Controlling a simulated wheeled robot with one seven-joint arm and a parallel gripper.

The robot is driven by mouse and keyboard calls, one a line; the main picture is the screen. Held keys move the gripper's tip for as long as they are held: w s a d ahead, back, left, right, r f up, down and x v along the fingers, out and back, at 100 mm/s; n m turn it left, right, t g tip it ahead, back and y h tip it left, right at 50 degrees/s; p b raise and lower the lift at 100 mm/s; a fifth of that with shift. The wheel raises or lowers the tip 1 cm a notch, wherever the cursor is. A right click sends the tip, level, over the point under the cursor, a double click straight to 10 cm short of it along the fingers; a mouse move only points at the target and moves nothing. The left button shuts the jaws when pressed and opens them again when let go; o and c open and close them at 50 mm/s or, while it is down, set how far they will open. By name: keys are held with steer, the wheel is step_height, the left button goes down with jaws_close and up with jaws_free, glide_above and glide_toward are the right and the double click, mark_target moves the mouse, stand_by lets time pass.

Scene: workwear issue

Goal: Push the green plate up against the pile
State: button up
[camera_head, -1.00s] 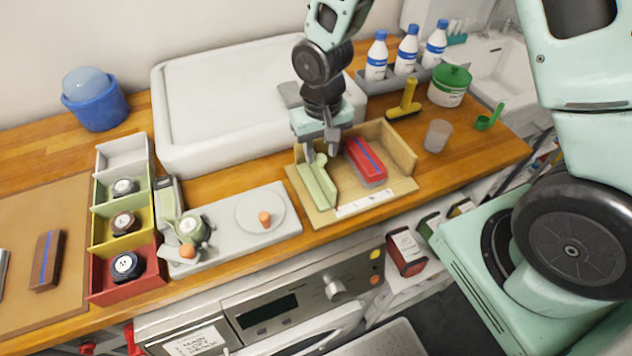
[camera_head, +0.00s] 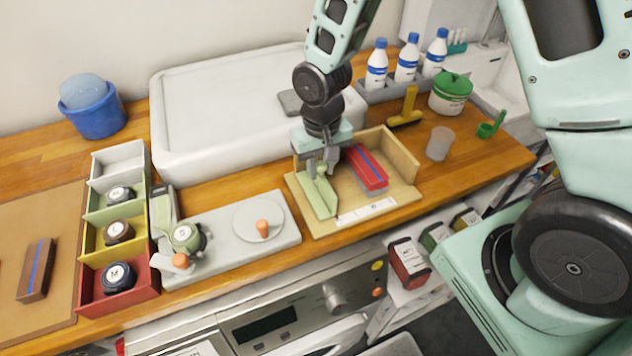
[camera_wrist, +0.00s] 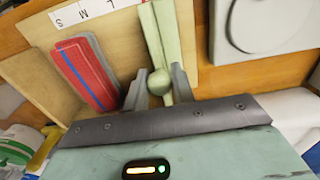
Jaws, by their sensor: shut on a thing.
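The green plate (camera_head: 318,196) stands upright on a flat foot at the left of a wooden tray (camera_head: 409,160). In the wrist view the plate (camera_wrist: 165,35) has a round knob (camera_wrist: 160,83). My gripper (camera_head: 322,168) is shut on this knob; in the wrist view its fingers (camera_wrist: 160,86) sit on either side of it. The pile (camera_head: 366,168), red with a blue stripe over a grey layer, lies to the right of the plate. It also shows in the wrist view (camera_wrist: 88,72). A strip of bare tray floor separates plate and pile.
A white size strip (camera_head: 366,211) runs along the tray's front. The tray has walls at the back and right. A grey scale-like unit (camera_head: 228,262) stands left, a large white basin (camera_head: 230,105) behind, and a yellow-handled tool (camera_head: 407,108) and clear cup (camera_head: 439,143) right.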

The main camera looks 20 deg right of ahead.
steer(key=shift+d+p, duration=1.3)
steer(key=shift+d, duration=5.6)
steer(key=o, duration=0.4)
steer(key=shift+o, duration=0.9)
step_height(320, 180, up, 8)
steer(key=p, duration=0.6)
steer(key=shift+p, duration=0.3)
